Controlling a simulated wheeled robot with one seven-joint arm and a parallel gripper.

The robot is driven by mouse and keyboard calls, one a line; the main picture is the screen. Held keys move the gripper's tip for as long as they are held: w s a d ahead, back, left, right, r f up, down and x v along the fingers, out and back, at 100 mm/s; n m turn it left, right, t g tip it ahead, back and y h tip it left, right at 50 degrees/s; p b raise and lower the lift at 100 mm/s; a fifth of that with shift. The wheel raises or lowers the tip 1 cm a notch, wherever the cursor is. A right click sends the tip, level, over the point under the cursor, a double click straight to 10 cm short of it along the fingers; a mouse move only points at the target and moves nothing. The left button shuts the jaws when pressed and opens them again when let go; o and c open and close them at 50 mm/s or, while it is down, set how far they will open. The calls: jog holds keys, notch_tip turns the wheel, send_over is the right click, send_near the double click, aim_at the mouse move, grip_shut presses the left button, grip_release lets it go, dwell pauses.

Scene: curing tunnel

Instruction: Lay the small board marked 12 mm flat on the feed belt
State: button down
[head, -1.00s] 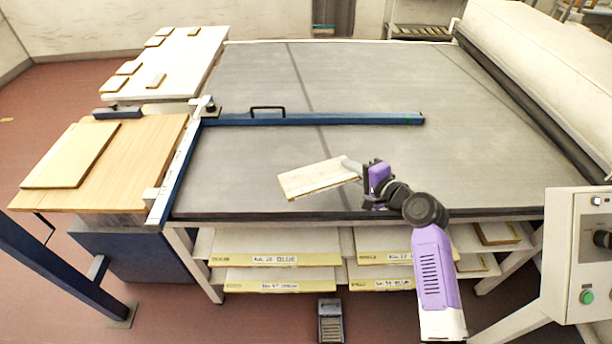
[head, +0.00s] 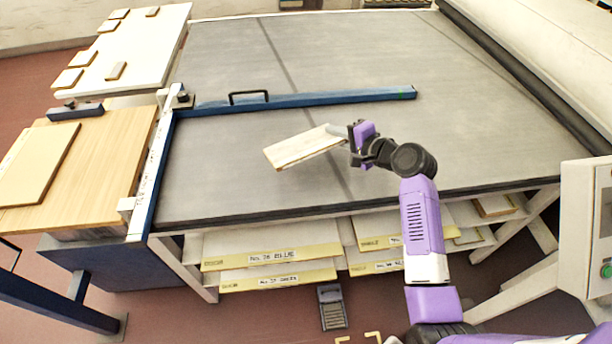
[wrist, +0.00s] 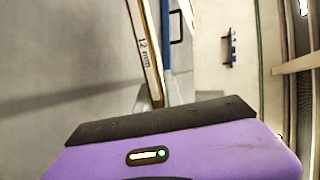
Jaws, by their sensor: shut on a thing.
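The small board (head: 302,148) is a pale wooden rectangle. In the wrist view its edge (wrist: 143,45) carries the mark 12 mm. My gripper (head: 345,135) is shut on the board's right end and holds it out to the left. The board looks tilted and above the grey feed belt (head: 230,180); the exact gap to the belt cannot be told. In the wrist view the board stands edge-on beyond my gripper.
A blue bar (head: 310,100) with a black handle lies across the belt behind the board. A wooden table (head: 110,150) with a larger board (head: 38,165) is at left. A white table (head: 150,50) holds several small boards. A control box (head: 585,225) stands at right. The belt's front is clear.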

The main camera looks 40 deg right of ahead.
notch_tip(320, 180, down, 6)
jog(key=b, duration=0.4)
jog(key=shift+f+b, duration=0.25)
jog(key=shift+b, duration=0.1)
jog(key=c, duration=1.6)
grip_release()
jog(key=shift+c, duration=0.2)
jog(key=shift+s, duration=0.1)
jog(key=shift+p+v, duration=2.05)
jog(key=shift+v, duration=1.9)
jog(key=shift+r, duration=0.1)
notch_tip(320, 180, up, 7)
jog(key=s+p, duration=0.2)
jog(key=p, duration=0.2)
jog(key=shift+s+p, duration=0.35)
jog(key=shift+s, duration=0.05)
